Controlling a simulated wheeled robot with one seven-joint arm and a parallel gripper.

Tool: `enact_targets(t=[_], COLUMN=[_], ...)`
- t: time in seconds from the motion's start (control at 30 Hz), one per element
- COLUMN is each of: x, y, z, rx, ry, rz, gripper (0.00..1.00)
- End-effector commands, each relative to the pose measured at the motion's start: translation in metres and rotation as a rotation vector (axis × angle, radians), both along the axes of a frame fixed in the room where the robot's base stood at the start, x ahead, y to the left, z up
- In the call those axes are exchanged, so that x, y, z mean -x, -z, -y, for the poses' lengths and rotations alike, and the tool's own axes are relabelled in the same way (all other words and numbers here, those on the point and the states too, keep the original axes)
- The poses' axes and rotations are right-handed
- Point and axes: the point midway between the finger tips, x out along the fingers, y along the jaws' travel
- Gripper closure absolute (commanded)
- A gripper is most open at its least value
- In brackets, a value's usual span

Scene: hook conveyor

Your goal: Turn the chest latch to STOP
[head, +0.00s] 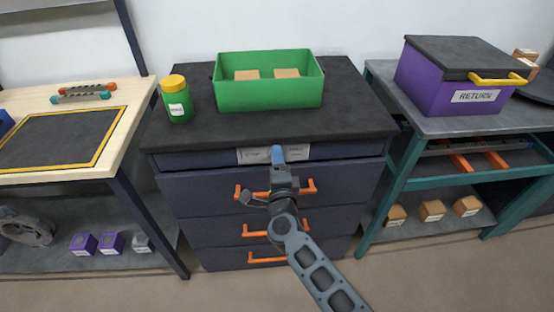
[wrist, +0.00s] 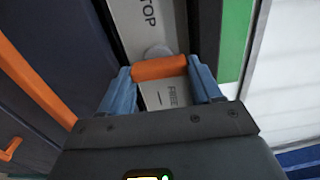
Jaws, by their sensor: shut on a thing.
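The chest (head: 181,185) is dark navy with a black top and several drawers. A pale label strip under its top carries STOP (head: 252,155) on the left and FREE (head: 297,152) on the right. In the wrist view the words STOP (wrist: 150,14) and FREE (wrist: 173,94) lie either side of a round grey pivot (wrist: 157,51). The orange latch (wrist: 160,68) lies across the strip, beside the pivot on the FREE side. My gripper (wrist: 161,70) has its blue fingers shut on it. In the head view my gripper (head: 278,153) is at the strip and hides the latch.
Orange drawer handles (head: 267,259) stick out below my gripper. On the chest stand a green bin (head: 268,97) with tan boxes and a yellow-lidded green jar (head: 177,107). A wooden-topped table (head: 120,140) is at left; a teal-framed bench (head: 385,185) with a purple RETURN chest (head: 425,85) is at right.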

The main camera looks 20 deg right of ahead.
Motion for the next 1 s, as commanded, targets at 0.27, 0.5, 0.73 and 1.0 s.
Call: enact_targets(t=[0.27,0.5,0.73,1.0], x=[0.0004,0.0004,0.0003,-0.0001], y=[0.0009,0.0011,0.0007,-0.0004], z=[-0.0007,-0.0008,-0.0005,-0.0002], rx=[0.030,0.031,0.029,0.028], ry=[-0.002,-0.002,-0.002,0.000], rz=[-0.011,-0.012,-0.011,-0.008], gripper=[0.67,0.67,0.26,0.26])
